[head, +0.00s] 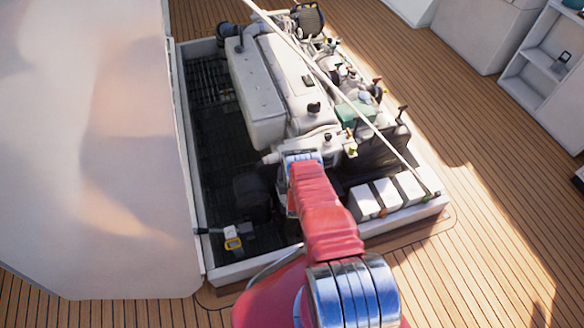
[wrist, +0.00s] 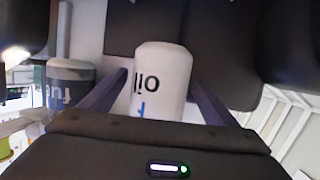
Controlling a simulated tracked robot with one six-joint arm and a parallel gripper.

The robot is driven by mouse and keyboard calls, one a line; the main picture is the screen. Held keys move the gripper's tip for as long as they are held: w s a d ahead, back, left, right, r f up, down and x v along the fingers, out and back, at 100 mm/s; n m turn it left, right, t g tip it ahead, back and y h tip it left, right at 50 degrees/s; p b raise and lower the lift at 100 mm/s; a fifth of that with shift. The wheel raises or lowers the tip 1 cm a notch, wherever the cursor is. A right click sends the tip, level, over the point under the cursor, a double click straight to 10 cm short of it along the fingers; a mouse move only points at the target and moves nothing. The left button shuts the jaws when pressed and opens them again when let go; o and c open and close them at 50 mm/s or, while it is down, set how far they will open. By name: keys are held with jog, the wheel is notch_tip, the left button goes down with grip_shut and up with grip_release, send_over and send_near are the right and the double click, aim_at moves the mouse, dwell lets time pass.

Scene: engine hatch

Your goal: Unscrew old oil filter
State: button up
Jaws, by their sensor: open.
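The oil filter (wrist: 162,75) is a white cylinder with black "oil" lettering, upside down in the wrist view. My gripper (wrist: 162,88) is open, with one dark finger on each side of the filter. Small gaps seem to show between the fingers and the filter, so contact is not clear. The filter's lower part is hidden behind my gripper's body. In the head view my red arm reaches into the engine hatch, and the gripper and filter are hidden there.
A grey-and-white fuel filter (wrist: 70,85) stands close left of my gripper. The white engine (head: 285,85) fills the hatch. White boxes (head: 388,193) sit at its front right corner, and a yellow-handled item (head: 233,240) at its front left. A thin pole (head: 340,90) crosses the hatch.

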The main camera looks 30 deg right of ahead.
jog(key=shift+n+t+y, duration=0.5)
jog(key=shift+n+y, duration=0.3)
jog(key=shift+y, duration=0.1)
jog(key=shift+d+n+y, duration=0.1)
jog(key=shift+n+y, duration=0.2)
jog(key=shift+n+t+y, duration=0.4)
jog(key=shift+n+y, duration=0.4)
jog(key=shift+y, duration=0.2)
jog(key=shift+n+y, duration=0.3)
jog(key=shift+y, duration=0.1)
jog(key=shift+n+y, duration=1.3)
jog(key=shift+y, duration=0.3)
